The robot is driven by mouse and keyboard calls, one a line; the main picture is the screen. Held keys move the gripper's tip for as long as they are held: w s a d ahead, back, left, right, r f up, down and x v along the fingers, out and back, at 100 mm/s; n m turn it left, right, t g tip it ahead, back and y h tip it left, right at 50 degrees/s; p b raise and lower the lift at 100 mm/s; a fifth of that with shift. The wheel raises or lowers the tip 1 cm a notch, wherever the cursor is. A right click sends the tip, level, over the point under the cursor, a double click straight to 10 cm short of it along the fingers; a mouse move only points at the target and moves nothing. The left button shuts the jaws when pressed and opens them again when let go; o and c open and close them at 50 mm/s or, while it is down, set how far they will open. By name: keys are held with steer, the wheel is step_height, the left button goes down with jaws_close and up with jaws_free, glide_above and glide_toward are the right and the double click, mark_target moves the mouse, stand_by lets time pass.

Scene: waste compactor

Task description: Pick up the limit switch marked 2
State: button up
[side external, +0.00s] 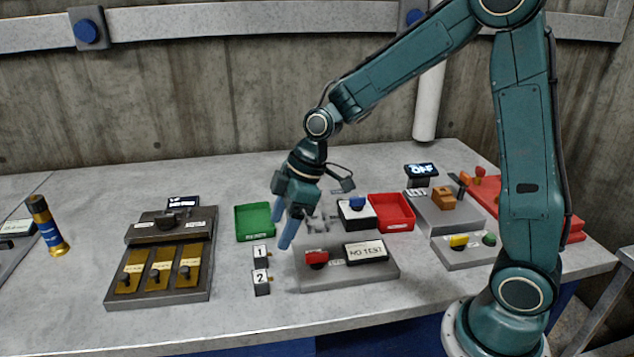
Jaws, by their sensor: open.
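The limit switch marked 2 (261,283) is a small dark block with a white label and a small brass-coloured part on its right side. It stands on the grey table near the front, left of centre. The limit switch marked 1 (261,255) looks alike and stands just behind it. My gripper (288,232) is open and empty, with blue fingers pointing down. In the picture it is above and to the right of both switches, apart from them. Its exact height over the table is hard to tell.
A test box (345,273) with a red button and a "NO TEST" display stands right of the switches. A green tray (258,223) and a red tray (391,212) lie behind. A panel with brass plates (160,268) stands left. The table front is clear.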

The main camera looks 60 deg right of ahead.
glide_above(261, 276)
steer(key=s+d, duration=0.1)
steer(key=d, duration=0.1)
steer(key=shift+s+a+f, duration=0.1)
steer(key=shift+f, duration=1.75)
steer(key=shift+s+f, duration=0.1)
steer(key=shift+f, duration=1.7)
steer(key=shift+x, duration=2.65)
steer(key=c, duration=1.1)
steer(key=shift+r, duration=0.15)
step_height(261, 276, up, 20)
